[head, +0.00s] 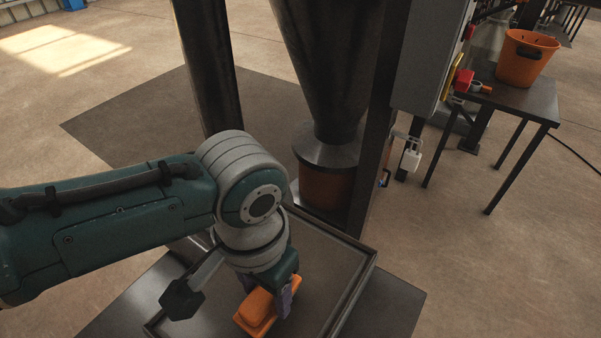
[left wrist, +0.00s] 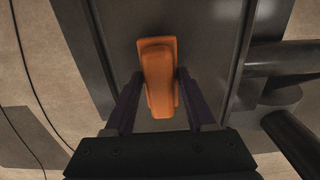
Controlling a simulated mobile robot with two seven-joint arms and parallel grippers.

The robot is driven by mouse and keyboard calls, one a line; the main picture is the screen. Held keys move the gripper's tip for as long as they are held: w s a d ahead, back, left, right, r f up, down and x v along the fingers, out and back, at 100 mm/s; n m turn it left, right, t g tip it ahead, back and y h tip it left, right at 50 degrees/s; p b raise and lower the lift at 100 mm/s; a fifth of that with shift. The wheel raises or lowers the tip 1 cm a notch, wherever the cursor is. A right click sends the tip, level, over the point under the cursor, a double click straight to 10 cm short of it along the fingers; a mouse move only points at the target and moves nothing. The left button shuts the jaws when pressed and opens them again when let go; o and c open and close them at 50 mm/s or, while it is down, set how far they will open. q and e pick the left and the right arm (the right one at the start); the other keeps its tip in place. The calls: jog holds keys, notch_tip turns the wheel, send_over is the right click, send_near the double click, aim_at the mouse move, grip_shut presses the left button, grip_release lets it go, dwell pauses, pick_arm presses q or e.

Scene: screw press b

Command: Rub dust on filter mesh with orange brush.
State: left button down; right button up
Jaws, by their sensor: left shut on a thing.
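The orange brush (head: 256,310) is between the fingers of my left gripper (head: 268,294), which is shut on it. The brush also shows in the left wrist view (left wrist: 160,75), with one dark finger on each side. It is over a flat, dark framed panel (head: 325,262), which looks like the filter mesh. The panel also fills much of the left wrist view (left wrist: 207,45). I cannot tell whether the bristles touch the surface; they are hidden under the orange body. No distinct dust can be made out. My right gripper is not in view.
A dark metal funnel (head: 328,60) and steel posts (head: 208,70) stand just behind the panel. A grey control box (head: 425,55) is to their right. An orange bucket (head: 527,58) stands on a dark table (head: 530,100) at the right. The floor at the lower right is clear.

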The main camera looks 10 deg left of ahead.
pick_arm(q)
jog(key=d, duration=0.1)
jog(key=s+d+b, duration=0.1)
jog(key=shift+d, duration=0.3)
notch_tip(320, 180, up, 4)
jog(key=p, duration=0.4)
jog(key=shift+p, duration=0.4)
